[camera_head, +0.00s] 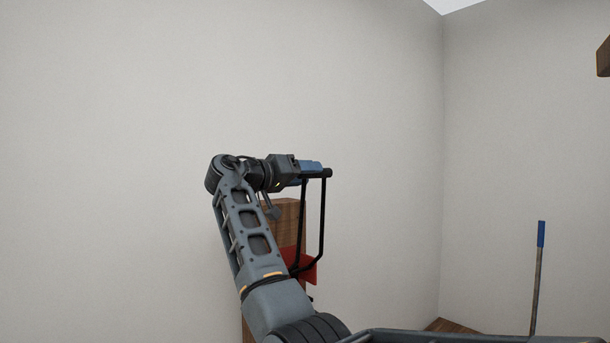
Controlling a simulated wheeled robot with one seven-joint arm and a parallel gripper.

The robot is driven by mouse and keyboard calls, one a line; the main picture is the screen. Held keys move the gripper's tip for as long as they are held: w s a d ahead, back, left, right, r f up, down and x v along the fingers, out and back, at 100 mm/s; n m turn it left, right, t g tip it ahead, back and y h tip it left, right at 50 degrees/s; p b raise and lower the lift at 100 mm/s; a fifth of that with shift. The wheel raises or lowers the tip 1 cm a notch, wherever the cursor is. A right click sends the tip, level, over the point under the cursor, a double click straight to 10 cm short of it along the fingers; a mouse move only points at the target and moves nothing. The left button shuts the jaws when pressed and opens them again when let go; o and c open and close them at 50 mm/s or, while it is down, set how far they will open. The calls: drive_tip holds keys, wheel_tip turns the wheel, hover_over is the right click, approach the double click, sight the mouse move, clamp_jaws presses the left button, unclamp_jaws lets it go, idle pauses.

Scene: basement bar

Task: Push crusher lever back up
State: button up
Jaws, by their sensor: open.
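The crusher is a red body (308,268) on an upright wooden board (286,212) against the wall. Its black lever (322,218) has two bars rising from the red body to a crossbar handle (327,173) at the top. My gripper (318,168), with blue fingers, is at the handle's height, with its tips right at the handle. It is open; whether it touches the handle cannot be told. My arm hides much of the board and the left part of the crusher.
A plain pale wall stands behind the crusher, with a corner to the right. A pole with a blue grip (540,235) stands upright at the right. A brown wooden piece (604,58) juts in at the upper right edge. The space between crusher and pole looks clear.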

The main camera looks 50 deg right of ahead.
drive_tip(key=b+v, duration=0.2)
drive_tip(key=v, duration=0.5)
drive_tip(key=shift+a, duration=0.4)
drive_tip(key=shift+w, duration=0.1)
